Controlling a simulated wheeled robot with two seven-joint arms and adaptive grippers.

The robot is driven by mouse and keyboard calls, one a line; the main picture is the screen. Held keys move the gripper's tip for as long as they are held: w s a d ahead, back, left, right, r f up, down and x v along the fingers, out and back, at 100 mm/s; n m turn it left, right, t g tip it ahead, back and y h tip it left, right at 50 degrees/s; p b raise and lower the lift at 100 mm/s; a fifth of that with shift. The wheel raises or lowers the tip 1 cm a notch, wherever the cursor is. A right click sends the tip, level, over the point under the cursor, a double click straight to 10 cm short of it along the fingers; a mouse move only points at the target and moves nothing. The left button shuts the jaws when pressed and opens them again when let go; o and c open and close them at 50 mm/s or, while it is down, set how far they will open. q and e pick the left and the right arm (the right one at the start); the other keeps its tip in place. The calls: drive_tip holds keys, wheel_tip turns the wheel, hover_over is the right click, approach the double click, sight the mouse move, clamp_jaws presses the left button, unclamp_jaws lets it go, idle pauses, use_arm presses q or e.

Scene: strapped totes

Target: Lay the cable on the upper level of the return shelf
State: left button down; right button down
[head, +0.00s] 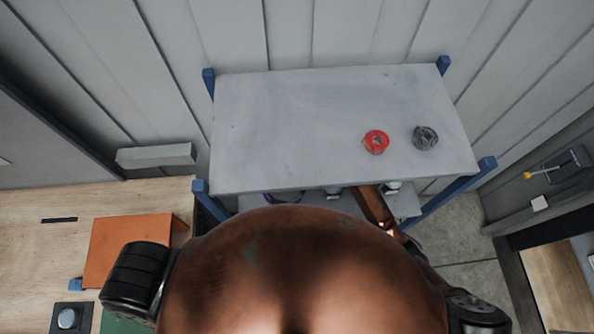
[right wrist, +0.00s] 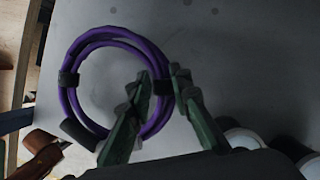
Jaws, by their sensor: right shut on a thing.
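The purple cable (right wrist: 120,36) is a coil with black ties. In the right wrist view it is over a grey surface, and I cannot tell whether it touches it. My right gripper (right wrist: 161,88) is shut on the right side of the coil. In the head view a bit of the purple cable (head: 287,198) shows just below the front edge of the shelf's upper level (head: 280,125); my body hides the rest. My left gripper is in neither view.
A red coil (head: 375,142) and a dark grey coil (head: 425,138) lie on the right of the upper level; its left and middle are bare. Blue posts (head: 486,163) stand at the corners. White round items (right wrist: 242,138) are near the gripper. An orange box (head: 125,250) is at left.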

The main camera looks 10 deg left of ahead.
drive_tip(key=shift+w+a+f, duration=0.2)
drive_tip(key=shift+w+f, duration=0.15)
drive_tip(key=shift+f, duration=0.1)
drive_tip(key=shift+w+a+f, duration=0.2)
drive_tip(key=shift+w+f, duration=0.1)
drive_tip(key=shift+f, duration=0.15)
drive_tip(key=shift+s, duration=0.15)
drive_tip(key=shift+s+d+r, duration=0.15)
drive_tip(key=shift+s+r, duration=0.05)
drive_tip(key=shift+s, duration=0.2)
drive_tip(key=shift+d+f, duration=0.1)
drive_tip(key=shift+w+f, duration=0.25)
drive_tip(key=shift+w, duration=0.05)
drive_tip(key=shift+f, duration=0.15)
drive_tip(key=shift+s+f+b, duration=0.15)
drive_tip(key=shift+f+b, duration=0.05)
drive_tip(key=shift+b, duration=0.25)
drive_tip(key=c, duration=1.8)
unclamp_jaws()
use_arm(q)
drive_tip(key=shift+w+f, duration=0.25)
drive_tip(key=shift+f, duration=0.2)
use_arm(e)
drive_tip(key=shift+o, duration=0.2)
